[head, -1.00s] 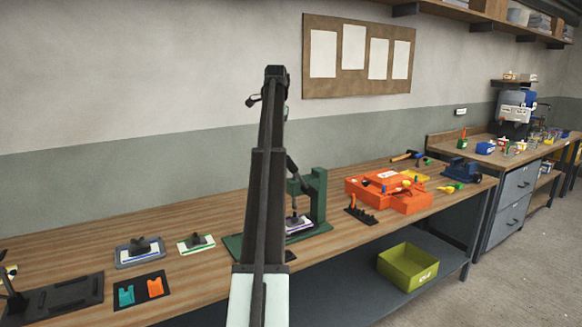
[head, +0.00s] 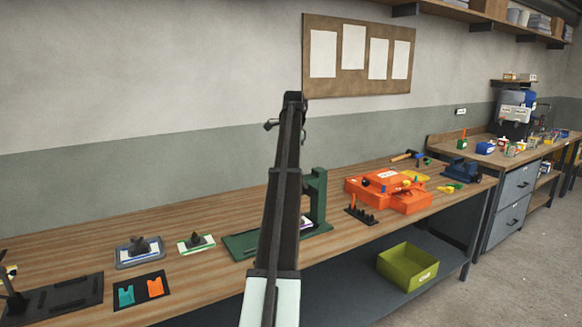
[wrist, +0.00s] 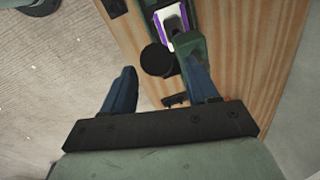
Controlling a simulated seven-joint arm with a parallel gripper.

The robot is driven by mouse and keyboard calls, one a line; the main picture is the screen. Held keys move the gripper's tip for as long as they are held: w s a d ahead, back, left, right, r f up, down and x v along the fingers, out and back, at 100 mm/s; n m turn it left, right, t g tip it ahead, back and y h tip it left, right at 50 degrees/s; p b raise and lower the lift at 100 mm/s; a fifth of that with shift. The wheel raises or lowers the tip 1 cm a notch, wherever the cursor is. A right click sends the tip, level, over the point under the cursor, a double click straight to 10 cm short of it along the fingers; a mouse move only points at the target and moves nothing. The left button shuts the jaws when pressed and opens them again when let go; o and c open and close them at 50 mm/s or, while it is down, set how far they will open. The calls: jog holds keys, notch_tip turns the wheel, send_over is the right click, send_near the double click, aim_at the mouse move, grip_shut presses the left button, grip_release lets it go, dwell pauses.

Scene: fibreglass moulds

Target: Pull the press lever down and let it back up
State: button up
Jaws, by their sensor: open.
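The green press (head: 316,198) stands on the wooden bench, its lower left part and ram hidden behind my arm in the head view. In the wrist view the press (wrist: 191,47) is at top centre. A round black knob (wrist: 157,60), which looks like the lever's end, shows just ahead of my gripper (wrist: 160,78). The knob lies between the lines of the two blue fingers, nearer the right one. The fingers are apart with nothing between them; I cannot tell any contact. A white, purple-edged piece (wrist: 172,18) lies at the press.
An orange mould box (head: 398,198) and a black peg rack (head: 360,212) stand right of the press. Small plates with dark handles (head: 139,251) lie to its left. A yellow-green bin (head: 407,265) is on the lower shelf.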

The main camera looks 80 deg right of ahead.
jog(key=shift+w+d+f, duration=0.1)
jog(key=shift+d+f, duration=0.05)
jog(key=shift+f, duration=1.75)
jog(key=shift+c, duration=0.4)
grip_shut()
